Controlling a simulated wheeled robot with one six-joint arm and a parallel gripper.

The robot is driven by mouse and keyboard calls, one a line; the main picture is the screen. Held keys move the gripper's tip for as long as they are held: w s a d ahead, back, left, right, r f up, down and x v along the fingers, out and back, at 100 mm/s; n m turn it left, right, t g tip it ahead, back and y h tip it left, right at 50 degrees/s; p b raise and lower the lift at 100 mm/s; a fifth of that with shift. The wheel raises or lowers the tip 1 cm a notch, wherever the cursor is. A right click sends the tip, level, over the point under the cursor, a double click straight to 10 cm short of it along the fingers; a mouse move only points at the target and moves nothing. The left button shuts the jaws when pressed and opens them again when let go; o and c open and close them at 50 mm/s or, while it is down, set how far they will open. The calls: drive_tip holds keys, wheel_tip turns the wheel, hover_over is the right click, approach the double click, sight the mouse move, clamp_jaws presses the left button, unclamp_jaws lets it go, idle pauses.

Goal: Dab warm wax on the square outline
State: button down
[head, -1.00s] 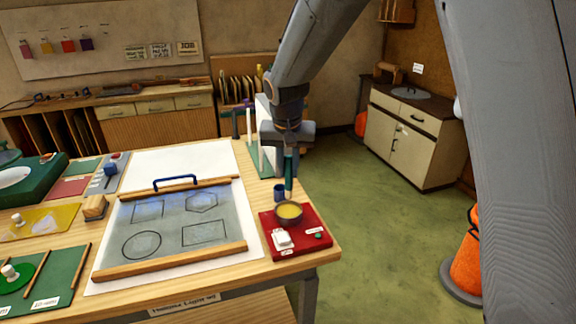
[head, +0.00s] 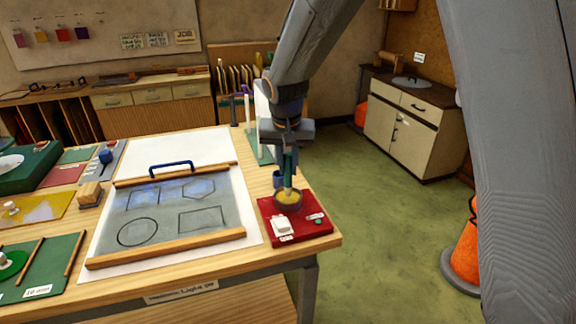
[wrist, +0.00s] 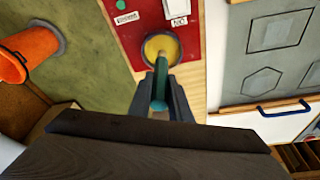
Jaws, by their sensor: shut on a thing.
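My gripper (head: 288,160) is shut on a green-handled tool (wrist: 160,88), held upright. The tool's lower end reaches into a small round pot of yellow wax (head: 289,198); the wax also shows in the wrist view (wrist: 158,46). The tip is hidden in the pot. The pot sits on a red tray (head: 262,218) at the table's right corner. Left of it lies the grey leaded panel (head: 170,215) with dark outlines. The squarish outline (head: 143,197) is at its upper left, with a hexagon, a circle and a wider rectangle around it.
A blue handle (head: 171,165) stands above the panel's far wooden bar. A white switch box (head: 281,226) is on the red tray. Green mats with sticks lie at left.

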sight(288, 153)
drive_tip(key=shift+f, duration=0.6)
idle(1.5)
drive_tip(key=shift+r, duration=0.1)
drive_tip(key=shift+r+p, duration=2.25)
drive_tip(key=shift+r, duration=1.25)
drive_tip(key=shift+f, duration=0.1)
